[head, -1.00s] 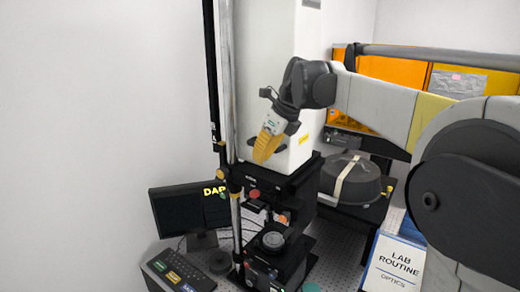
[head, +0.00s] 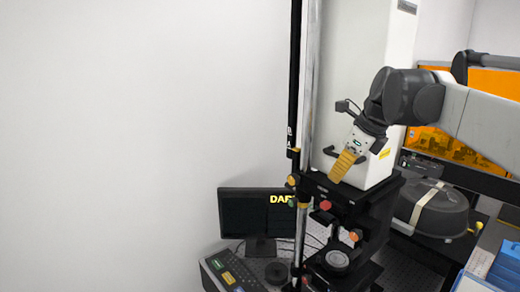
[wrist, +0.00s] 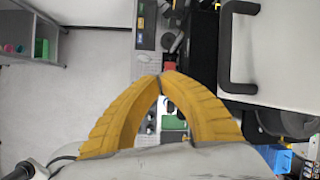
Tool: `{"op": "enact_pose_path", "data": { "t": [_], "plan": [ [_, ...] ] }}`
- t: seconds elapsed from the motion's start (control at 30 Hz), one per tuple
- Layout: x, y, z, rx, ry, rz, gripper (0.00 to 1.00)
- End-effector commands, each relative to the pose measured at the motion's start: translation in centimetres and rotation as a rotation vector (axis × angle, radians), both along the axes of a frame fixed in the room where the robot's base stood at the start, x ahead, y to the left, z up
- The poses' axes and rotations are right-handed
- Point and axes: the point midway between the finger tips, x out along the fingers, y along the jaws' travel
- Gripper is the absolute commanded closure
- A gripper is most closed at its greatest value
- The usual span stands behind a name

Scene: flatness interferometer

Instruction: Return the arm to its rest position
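My gripper (head: 338,177) has yellow ribbed fingers and points down and to the left in the head view. It appears in front of the white column of the interferometer (head: 356,85), above its black stage. In the wrist view the two curved fingers (wrist: 165,76) meet at their tips, with nothing held between them. A gap shows lower down between the fingers, where parts of the bench are seen through it. My arm reaches in from the right in the head view, its upper part out of frame.
A monitor (head: 245,213) and a control panel (head: 229,274) stand left of the interferometer. A dark domed case with a strap (head: 432,208) sits on its right. Orange panels (head: 495,83) stand behind my arm. A black handle (wrist: 222,50) shows in the wrist view. The left side is bare wall.

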Motion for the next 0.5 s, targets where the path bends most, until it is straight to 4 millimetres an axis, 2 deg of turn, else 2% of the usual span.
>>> {"op": "enact_pose_path", "data": {
  "t": [0.03, 0.37, 0.5],
  "plan": [
    [-1.5, 0.6, -4.0, -0.051, -0.030, 0.090, 1.00],
    [-11.8, 3.1, -22.3, -0.522, -0.237, 0.862, 1.00],
    [-16.1, 3.7, -31.0, -0.732, -0.299, 1.193, 1.00]
  ]
}}
